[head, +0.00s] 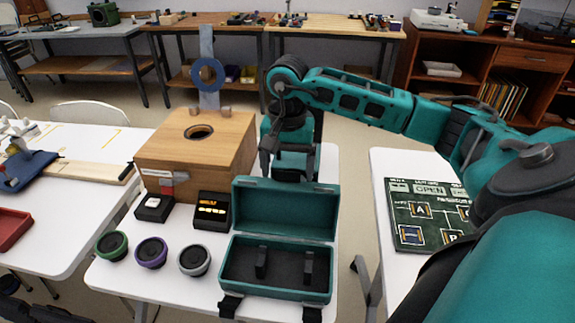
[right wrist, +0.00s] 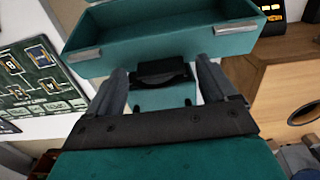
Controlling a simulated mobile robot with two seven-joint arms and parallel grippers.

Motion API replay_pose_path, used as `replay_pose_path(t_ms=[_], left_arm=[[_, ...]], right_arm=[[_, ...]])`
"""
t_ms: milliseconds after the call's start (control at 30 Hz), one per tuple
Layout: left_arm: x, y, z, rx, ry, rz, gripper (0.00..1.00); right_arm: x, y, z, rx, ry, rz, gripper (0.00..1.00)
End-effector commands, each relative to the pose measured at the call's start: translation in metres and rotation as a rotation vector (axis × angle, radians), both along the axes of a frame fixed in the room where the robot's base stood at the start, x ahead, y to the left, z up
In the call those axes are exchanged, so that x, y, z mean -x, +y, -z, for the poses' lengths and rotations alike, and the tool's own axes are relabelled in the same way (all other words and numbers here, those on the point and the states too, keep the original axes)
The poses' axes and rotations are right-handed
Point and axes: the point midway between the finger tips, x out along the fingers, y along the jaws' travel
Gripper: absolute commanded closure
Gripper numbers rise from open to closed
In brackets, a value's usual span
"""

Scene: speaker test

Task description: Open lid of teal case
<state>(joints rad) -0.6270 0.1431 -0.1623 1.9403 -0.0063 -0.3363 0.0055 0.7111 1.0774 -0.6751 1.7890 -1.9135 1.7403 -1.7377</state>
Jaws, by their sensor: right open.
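The teal case (head: 275,269) stands on the white table in the head view. Its lid (head: 283,208) is raised, standing up at the back edge, and the dark inside with two black uprights is bare to view. My right gripper (head: 288,172) is just behind the raised lid, fingers pointing down, partly hidden by it. In the right wrist view the fingers (right wrist: 162,70) are apart, with a dark part between them and the teal case (right wrist: 165,40) beyond. I cannot tell whether they touch the lid.
A wooden box (head: 195,158) with a round hole stands left of the lid. Two small black boxes, one lit (head: 212,209), and several round speakers, one purple-ringed (head: 151,252), sit left of the case. A green diagram board (head: 427,213) lies on the right table.

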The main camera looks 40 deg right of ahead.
Motion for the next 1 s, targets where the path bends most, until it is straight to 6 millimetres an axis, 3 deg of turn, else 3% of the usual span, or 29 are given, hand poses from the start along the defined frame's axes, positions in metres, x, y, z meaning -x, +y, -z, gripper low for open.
replay_pose_path(t_ms=[67,167,900,1000], left_arm=[[-0.0002,0.0000,-0.0001,0.000,-0.001,0.000,0.26],[-0.0005,0.0000,-0.0003,0.000,-0.001,0.000,0.26],[-0.0022,-0.0004,-0.0014,0.001,-0.005,0.000,0.26],[-0.0021,-0.0005,-0.0010,0.001,-0.005,0.000,0.26]], right_arm=[[-0.0001,0.0002,-0.0001,0.000,0.000,0.000,0.15],[-0.0001,0.0002,-0.0003,-0.001,0.000,0.000,0.23],[-0.0001,0.0001,-0.0007,0.000,0.000,0.001,0.94],[-0.0001,0.0001,-0.0008,0.003,-0.002,0.000,0.95]])
